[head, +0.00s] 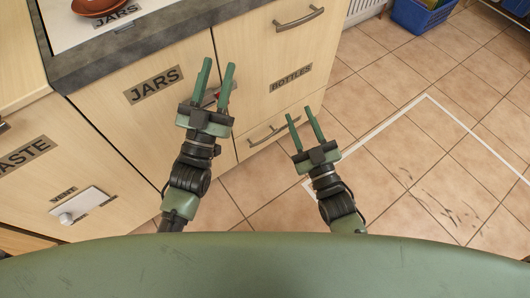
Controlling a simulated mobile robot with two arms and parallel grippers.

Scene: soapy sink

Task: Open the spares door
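No door labelled spares shows in the head view. The labelled fronts I see are the pale wood jars door (120,112), the bottles front (255,62) and the waste front (40,185). My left gripper (217,65) is open, with its two green fingers apart in front of the right part of the jars door. A small grey and red piece, perhaps a handle, shows partly hidden between and behind these fingers; I cannot tell whether they touch it. My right gripper (299,113) is open and looks empty, below and to the right, over the tiled floor and near the lower drawer.
A metal handle (299,18) is on the bottles front, and another (267,134) on the lower drawer (281,122). A white vent panel with a knob (66,217) is at lower left. A dark counter edge (160,30) runs above. Tiled floor (410,125) at right is mostly clear; a blue crate (420,15) stands behind.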

